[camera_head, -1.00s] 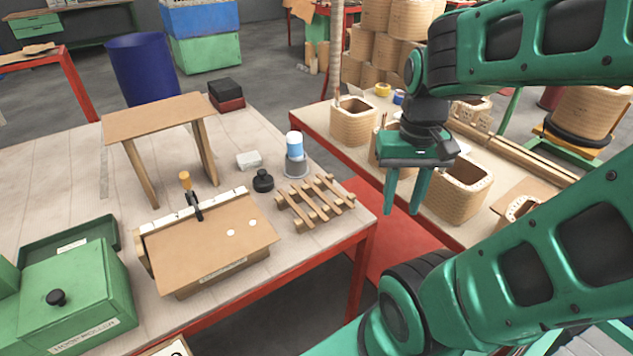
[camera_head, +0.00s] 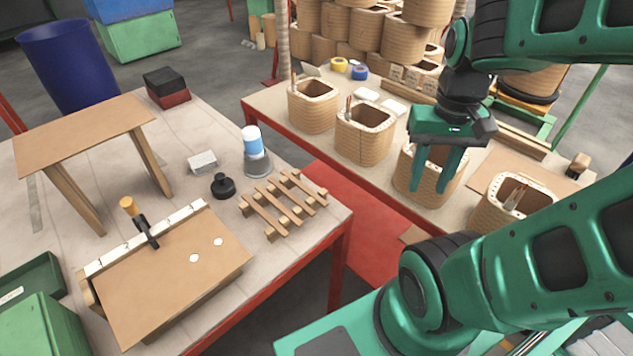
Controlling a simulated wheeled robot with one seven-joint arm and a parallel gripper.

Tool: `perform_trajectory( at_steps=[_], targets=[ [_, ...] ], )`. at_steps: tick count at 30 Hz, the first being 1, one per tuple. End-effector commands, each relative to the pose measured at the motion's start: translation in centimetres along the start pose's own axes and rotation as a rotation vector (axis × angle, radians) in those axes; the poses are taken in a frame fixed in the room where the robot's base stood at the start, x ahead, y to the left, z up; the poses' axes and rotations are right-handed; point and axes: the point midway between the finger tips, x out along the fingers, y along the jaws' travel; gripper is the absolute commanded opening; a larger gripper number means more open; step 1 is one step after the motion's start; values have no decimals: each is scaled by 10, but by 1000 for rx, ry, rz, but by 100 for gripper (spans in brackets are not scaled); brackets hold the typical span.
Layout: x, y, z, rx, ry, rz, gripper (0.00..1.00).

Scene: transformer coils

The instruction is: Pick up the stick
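My gripper (camera_head: 430,188) is open and empty, its two green fingers pointing down with a gap between them. It hangs in front of a tan, hollow coil (camera_head: 401,180) on the right table and partly hides it; I cannot tell whether it touches. Thin sticks show in other coils: one stands up in the back-left coil (camera_head: 313,108), one in the middle coil (camera_head: 363,140), and a few thin pieces lie in the front-right coil (camera_head: 485,214). Which one is the task's stick cannot be told. Wooden slats (camera_head: 272,206) lie crossed on the left table.
The left table (camera_head: 205,125) holds a wooden stand (camera_head: 85,135), a brown box (camera_head: 175,280), a black knob-topped weight (camera_head: 223,186) and a blue-and-white bottle (camera_head: 253,142). Tape rolls (camera_head: 360,72) and stacked coils (camera_head: 385,30) are at the back. A red floor strip (camera_head: 350,210) separates the tables.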

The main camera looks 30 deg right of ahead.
Motion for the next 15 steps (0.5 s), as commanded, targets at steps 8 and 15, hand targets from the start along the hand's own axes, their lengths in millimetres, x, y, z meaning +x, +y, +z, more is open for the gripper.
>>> perform_trajectory(
  at_steps=[8,15],
  targets=[
    [0,0,0,-1,0,0,34],
    [-9,-8,-6,-68,16,7,34]
  ],
)
